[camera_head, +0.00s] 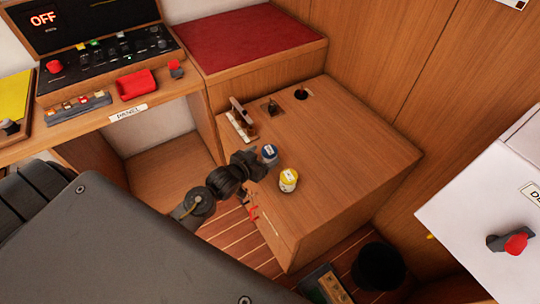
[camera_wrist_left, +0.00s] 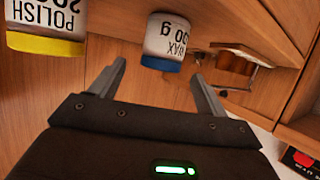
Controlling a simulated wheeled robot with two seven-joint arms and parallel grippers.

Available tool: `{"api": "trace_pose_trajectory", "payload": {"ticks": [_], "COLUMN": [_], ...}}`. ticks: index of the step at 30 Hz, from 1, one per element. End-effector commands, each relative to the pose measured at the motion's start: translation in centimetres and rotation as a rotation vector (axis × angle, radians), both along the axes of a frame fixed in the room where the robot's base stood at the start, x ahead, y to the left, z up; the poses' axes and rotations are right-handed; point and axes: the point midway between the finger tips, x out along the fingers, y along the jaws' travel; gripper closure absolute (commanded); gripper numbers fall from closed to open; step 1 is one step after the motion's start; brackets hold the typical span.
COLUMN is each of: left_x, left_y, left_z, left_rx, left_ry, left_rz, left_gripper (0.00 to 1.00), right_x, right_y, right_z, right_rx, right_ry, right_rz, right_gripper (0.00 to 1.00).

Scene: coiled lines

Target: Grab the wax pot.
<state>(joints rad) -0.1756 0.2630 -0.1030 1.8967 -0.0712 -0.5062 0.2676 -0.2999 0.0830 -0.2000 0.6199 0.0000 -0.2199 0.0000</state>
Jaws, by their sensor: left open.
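The wax pot (camera_head: 269,152) is a small white pot with a blue lid, standing on the wooden cabinet top near its left edge. In the left wrist view the gripper (camera_wrist_left: 158,69) is open with nothing held. I cannot tell how far the fingers reach around the pot. My right gripper is not in view.
A yellow-lidded polish pot (camera_head: 288,180) stands close to the wax pot, and shows in the wrist view (camera_wrist_left: 45,28). A wooden rack (camera_head: 242,121) stands behind at the cabinet's left edge. The right part of the cabinet top (camera_head: 350,150) is clear. A black bin (camera_head: 379,267) stands in front.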

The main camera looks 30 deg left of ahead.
Motion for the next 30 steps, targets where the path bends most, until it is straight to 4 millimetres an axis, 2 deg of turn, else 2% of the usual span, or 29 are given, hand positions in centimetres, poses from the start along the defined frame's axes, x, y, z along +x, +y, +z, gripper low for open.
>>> {"api": "trace_pose_trajectory", "payload": {"ticks": [5, 12, 15, 23, 30], "left_x": [0.6, 3.7, 4.5, 4.6, 4.6], "left_y": [-0.1, -0.4, -0.5, -0.5, -0.5], "left_z": [-0.2, -1.8, -2.2, -2.3, -2.3], "left_rx": [0.000, 0.000, 0.001, 0.001, 0.001], "left_ry": [0.000, 0.000, 0.000, 0.000, 0.000], "left_rz": [-0.001, -0.001, -0.001, -0.001, -0.001], "left_gripper": [0.24, 0.24, 0.24, 0.24, 0.54], "right_x": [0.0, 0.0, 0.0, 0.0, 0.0], "right_y": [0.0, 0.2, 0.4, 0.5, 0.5], "right_z": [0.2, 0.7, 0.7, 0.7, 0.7], "right_rx": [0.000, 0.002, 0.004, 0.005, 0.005], "right_ry": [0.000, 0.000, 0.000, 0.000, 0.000], "right_rz": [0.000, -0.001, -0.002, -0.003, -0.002], "right_gripper": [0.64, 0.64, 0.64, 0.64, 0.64]}}
